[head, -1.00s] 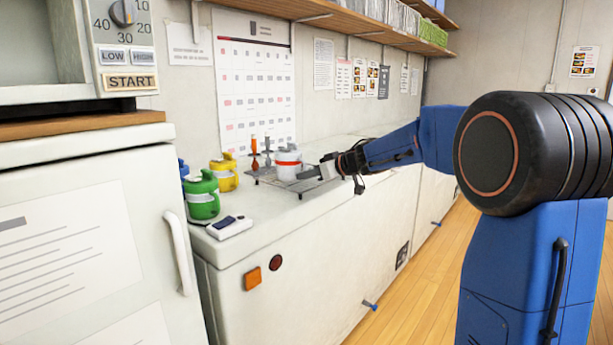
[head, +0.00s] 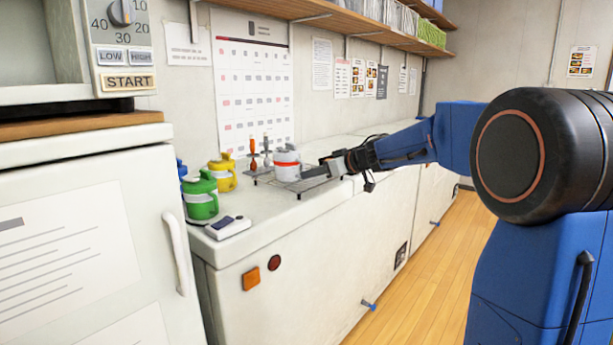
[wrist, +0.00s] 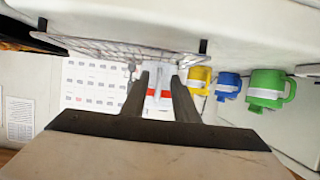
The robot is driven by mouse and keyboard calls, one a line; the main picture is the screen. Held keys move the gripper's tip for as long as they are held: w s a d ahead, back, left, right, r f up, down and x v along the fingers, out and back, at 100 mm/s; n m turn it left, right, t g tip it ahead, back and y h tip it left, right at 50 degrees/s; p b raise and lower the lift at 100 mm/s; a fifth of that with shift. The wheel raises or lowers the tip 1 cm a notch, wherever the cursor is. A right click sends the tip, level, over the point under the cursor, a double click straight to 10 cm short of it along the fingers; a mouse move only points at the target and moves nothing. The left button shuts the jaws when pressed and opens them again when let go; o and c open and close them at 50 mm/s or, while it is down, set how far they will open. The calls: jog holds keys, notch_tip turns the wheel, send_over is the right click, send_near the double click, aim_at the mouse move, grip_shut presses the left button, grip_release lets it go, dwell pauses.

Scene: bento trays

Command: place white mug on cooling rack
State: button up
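The white mug (head: 287,172) with a red band stands upright on the wire cooling rack (head: 318,184) on the counter in the head view. My gripper (head: 306,173) is just right of the mug, low over the rack. In the wrist view, which looks upside down, the two dark fingers of my gripper (wrist: 158,85) stand apart. The mug (wrist: 152,92) shows through the gap between them, with a pale upright part like a handle facing me. The fingers hide the mug's sides. The rack (wrist: 100,45) shows at upper left there.
Green (head: 201,204), yellow (head: 222,181) and blue (head: 182,170) mugs stand left of the rack. A small white device (head: 228,228) lies near the counter's front edge. Orange and dark-handled tools stand behind the rack. The counter right of the rack looks clear.

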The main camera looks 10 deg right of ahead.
jog(key=s+d+r+m+t+h, duration=0.45)
jog(key=s+d+r+h, duration=0.35)
jog(key=s, duration=0.4)
jog(key=s+d+f+m+g+h, duration=0.25)
jog(key=s+d+f+m, duration=0.2)
jog(key=s, duration=0.55)
jog(key=s+a+f+n+g+y, duration=0.1)
jog(key=s+a+f+g, duration=0.3)
jog(key=s+f, duration=0.7)
jog(key=s+a+f+g+y, duration=0.1)
jog(key=s+a+f+g, duration=0.3)
jog(key=s+f, duration=0.8)
jog(key=s+a, duration=0.1)
jog(key=s, duration=0.4)
jog(key=shift+s+f+n, duration=0.15)
jog(key=shift+n, duration=0.25)
jog(key=shift+a+y, duration=0.1)
jog(key=shift+y, duration=0.15)
